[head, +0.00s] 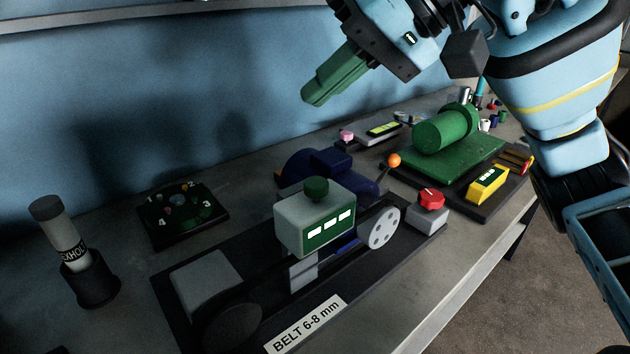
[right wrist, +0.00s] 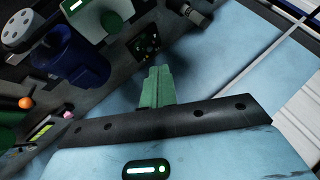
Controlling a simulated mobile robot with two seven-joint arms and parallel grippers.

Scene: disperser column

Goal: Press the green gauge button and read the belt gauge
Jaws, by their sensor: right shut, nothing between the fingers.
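The belt gauge (head: 290,232) is a pale grey box standing over the belt on a dark base. Its green front display (head: 329,231) shows three white blocks and no readable figures. The green gauge button (head: 316,188) sits on top of the box. My right gripper (head: 313,96) has green fingers, shut and empty. It is in the air above the gauge and apart from the button, near the blue wall. Its closed fingers also show in the right wrist view (right wrist: 157,73). My left gripper is not in view.
A label (head: 305,325) reads "BELT 6-8 mm". A red knob (head: 432,198) on a grey box stands right of the pulley (head: 384,228). A blue motor (head: 325,170) is behind the gauge. A numbered dark tray (head: 183,214) and a cylinder in a holder (head: 88,283) stand left.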

